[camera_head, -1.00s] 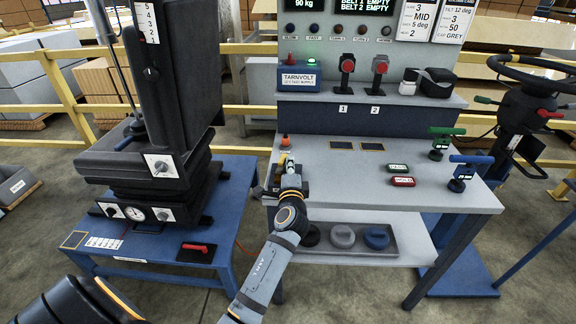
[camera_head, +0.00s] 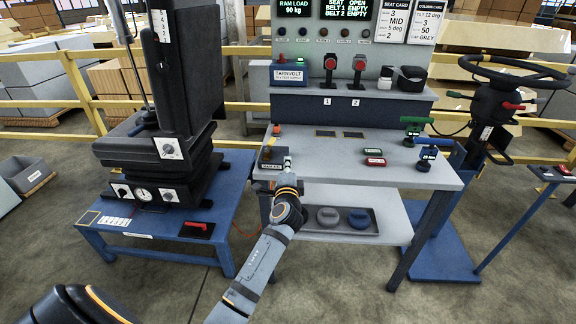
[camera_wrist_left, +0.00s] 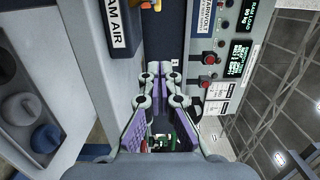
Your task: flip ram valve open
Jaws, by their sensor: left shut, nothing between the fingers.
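The ram valve is a dark block with a RAM AIR label (camera_head: 272,164) at the front left corner of the grey workbench (camera_head: 330,174). An orange-topped part (camera_head: 276,130) stands at its back. Its lever's position is hard to make out. In the left wrist view the RAM AIR block (camera_wrist_left: 122,28) shows at the upper left, with a small orange part at the top edge. My left gripper (camera_head: 287,162) is shut and empty, just right of the block in the head view. Its fingers also show in the left wrist view (camera_wrist_left: 159,70). My right gripper is out of view.
The seat (camera_head: 165,145) stands on a blue trolley (camera_head: 120,215) at left. The middle of the bench top is clear.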

